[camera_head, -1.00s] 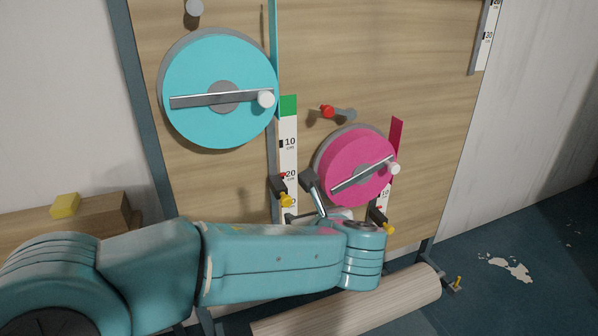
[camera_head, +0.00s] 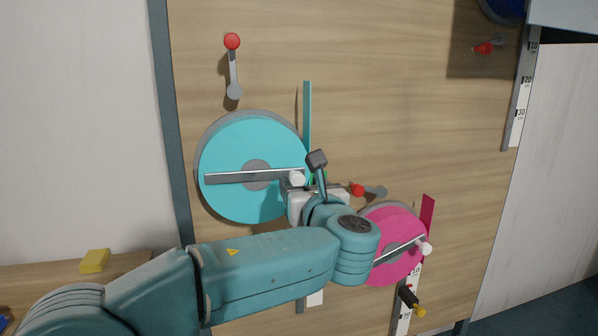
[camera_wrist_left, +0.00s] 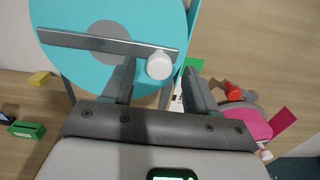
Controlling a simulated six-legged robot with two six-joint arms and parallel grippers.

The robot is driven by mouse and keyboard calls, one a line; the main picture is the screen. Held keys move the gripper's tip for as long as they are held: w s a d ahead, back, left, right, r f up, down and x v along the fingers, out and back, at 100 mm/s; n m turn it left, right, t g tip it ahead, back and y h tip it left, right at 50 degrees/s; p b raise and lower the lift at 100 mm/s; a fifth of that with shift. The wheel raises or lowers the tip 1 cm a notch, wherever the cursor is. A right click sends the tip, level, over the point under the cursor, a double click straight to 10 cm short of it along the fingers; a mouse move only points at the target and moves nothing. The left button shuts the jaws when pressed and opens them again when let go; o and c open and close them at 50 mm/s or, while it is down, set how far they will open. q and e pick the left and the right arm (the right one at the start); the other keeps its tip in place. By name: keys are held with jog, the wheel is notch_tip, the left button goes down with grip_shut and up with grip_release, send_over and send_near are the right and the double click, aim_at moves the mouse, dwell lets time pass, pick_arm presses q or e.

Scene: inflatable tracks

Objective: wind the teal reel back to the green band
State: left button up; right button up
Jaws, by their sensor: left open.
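The teal reel (camera_head: 235,150) is mounted on the wooden board, with a grey hub and a metal crank bar (camera_head: 230,178) lying almost level. The bar ends at the right in a white knob (camera_head: 297,178). In the left wrist view the knob (camera_wrist_left: 159,65) shows between and beyond the two fingers. My left gripper (camera_head: 305,172) is open beside the knob, at the reel's right edge; I cannot tell whether it touches it. A bit of the green band (camera_wrist_left: 194,62) shows behind the right finger in the wrist view; my gripper mostly hides the scale below. My right gripper is out of view.
A pink reel (camera_head: 392,225) with its own crank is just right of my left wrist. A red-tipped lever (camera_head: 358,190) sits above it, and another lever (camera_head: 232,70) is above the teal reel. A yellow block (camera_head: 95,261) lies on a wooden ledge at left.

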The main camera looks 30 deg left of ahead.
aim_at(298, 179)
pick_arm(q)
jog(key=x, duration=0.4)
jog(key=shift+p, duration=0.4)
jog(key=shift+d, duration=0.1)
jog(key=c, duration=0.5)
grip_shut()
